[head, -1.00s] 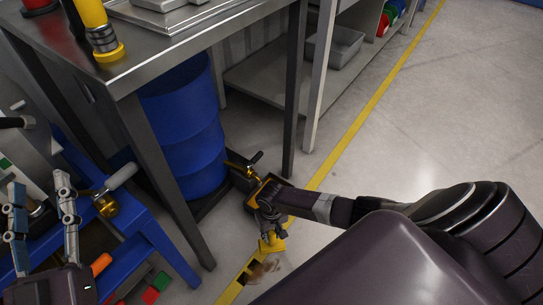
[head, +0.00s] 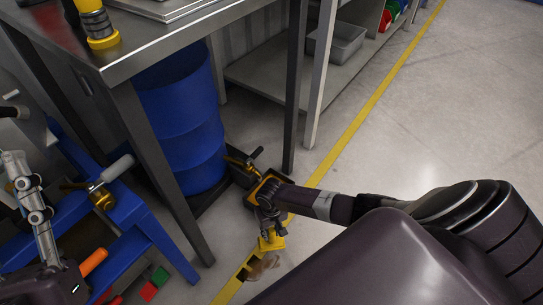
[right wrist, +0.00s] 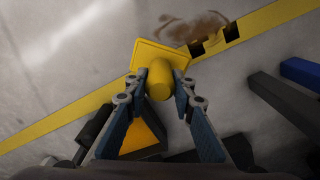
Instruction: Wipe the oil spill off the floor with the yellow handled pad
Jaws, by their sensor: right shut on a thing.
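The yellow handled pad (head: 271,243) has a square plate and a round handle. My right gripper (head: 267,226) is shut on its handle; in the right wrist view the fingers (right wrist: 160,86) clasp the handle from both sides. The oil spill (head: 264,268) is a brown smear on the floor by the yellow line, just below the pad in the head view. It shows beyond the pad's plate (right wrist: 148,56) in the right wrist view as a brown patch (right wrist: 197,24). I cannot tell whether the pad touches the floor. My left gripper (head: 22,215) is partly cut off at the left edge, with one finger clear.
A blue barrel (head: 185,125) stands under the metal table (head: 165,45) in a dark tray (head: 205,200). A blue stand (head: 140,225) is at left. Yellow-and-black gear (head: 262,188) lies by the right gripper. Open floor (head: 430,140) lies to the right.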

